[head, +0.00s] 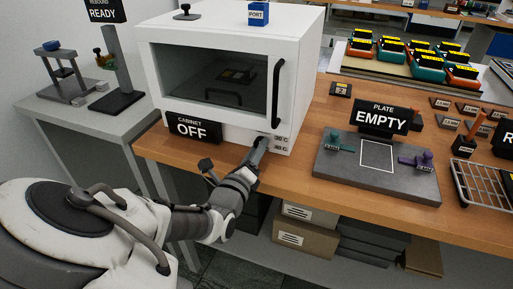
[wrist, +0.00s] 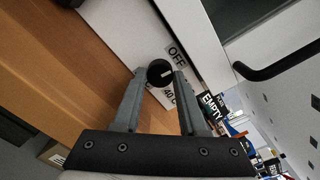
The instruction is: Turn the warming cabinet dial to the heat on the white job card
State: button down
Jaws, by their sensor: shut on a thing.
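The white warming cabinet (head: 215,128) stands on the wooden bench, its glass door closed. A black sign (head: 193,127) in front reads CABINET OFF. The round black dial (wrist: 159,72) sits low on the cabinet front with a short white pointer line. Beside it in the wrist view are an OFF label (wrist: 177,56) and a 40 C label (wrist: 169,97). My gripper (wrist: 158,74) is shut on the dial, one finger on each side. In the head view my gripper (head: 262,143) reaches the cabinet's lower right corner and mostly hides the dial. I cannot make out a white job card.
A grey plate station (head: 330,180) with a PLATE EMPTY sign (head: 383,118) stands to the right. A wire rack (head: 480,185) is at the far right. A grey side table (head: 90,125) with a REBOUND READY sign is left. The cabinet's dark door handle (head: 277,93) sticks out above my gripper.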

jog(key=m+p, duration=0.1)
jog(key=m, duration=0.2)
jog(key=shift+d+m, duration=0.1)
jog(key=shift+m, duration=0.2)
jog(key=m, duration=0.3)
jog(key=shift+f+m, duration=0.1)
jog(key=shift+m, duration=0.2)
jog(key=m+b, duration=0.1)
jog(key=m, duration=0.2)
jog(key=shift+f+m, duration=0.1)
jog(key=shift+m, duration=0.2)
jog(key=m+b, duration=0.2)
jog(key=shift+m, duration=0.4)
jog(key=m+b, duration=0.5)
jog(key=shift+f+b, duration=0.15)
jog(key=shift+b, duration=0.2)
jog(key=m+b, duration=0.3)
jog(key=shift+b, duration=0.35)
jog(key=shift+a+r+m+b, duration=0.25)
jog(key=shift+m+b, duration=0.1)
jog(key=shift+m, duration=0.15)
